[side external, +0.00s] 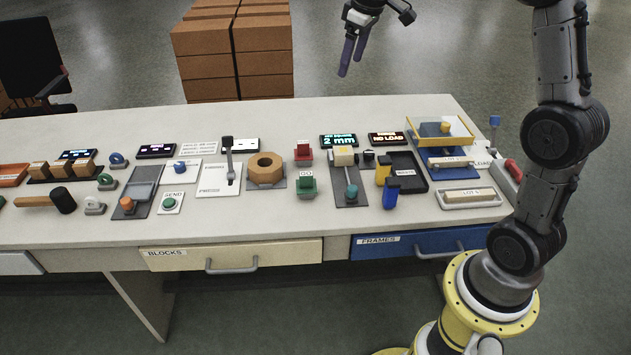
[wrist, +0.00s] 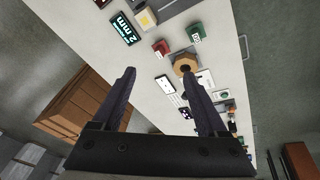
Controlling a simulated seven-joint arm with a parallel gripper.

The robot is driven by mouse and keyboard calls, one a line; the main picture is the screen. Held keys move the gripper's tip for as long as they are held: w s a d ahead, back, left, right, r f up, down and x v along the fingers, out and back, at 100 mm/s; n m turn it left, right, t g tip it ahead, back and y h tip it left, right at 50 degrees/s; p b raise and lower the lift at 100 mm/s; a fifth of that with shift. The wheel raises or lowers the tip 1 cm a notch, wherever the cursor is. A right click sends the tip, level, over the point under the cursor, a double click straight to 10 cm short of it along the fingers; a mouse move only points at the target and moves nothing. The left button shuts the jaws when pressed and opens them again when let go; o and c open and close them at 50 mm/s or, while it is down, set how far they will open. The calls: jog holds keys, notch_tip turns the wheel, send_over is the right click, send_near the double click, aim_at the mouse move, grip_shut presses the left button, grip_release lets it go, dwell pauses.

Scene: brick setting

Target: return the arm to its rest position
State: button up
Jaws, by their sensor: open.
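My gripper (side external: 353,52) hangs in the air beyond the far edge of the workbench, at the top of the side external view. Its dark, purplish fingers stand apart with nothing between them. In the wrist view, the two fingers of my gripper (wrist: 165,95) are spread over the far edge of the bench, with the bench top beyond them. My arm (side external: 560,130) rises from a yellow base at the right and leaves the top of the picture, so part of it is hidden.
The air around my gripper looks clear.

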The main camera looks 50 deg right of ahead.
jog(key=s+a+r+t, duration=0.1)
jog(key=s+a+r, duration=0.2)
jog(key=s+a, duration=0.4)
jog(key=s+a+r+t, duration=0.1)
jog(key=s+a+r, duration=0.2)
jog(key=s+a, duration=0.35)
jog(key=s+a+f+m, duration=0.1)
jog(key=s+f, duration=0.4)
jog(key=s, duration=0.2)
jog(key=s+f+m+y, duration=0.1)
jog(key=s+f, duration=0.4)
jog(key=s, duration=0.3)
jog(key=shift+a, duration=0.4)
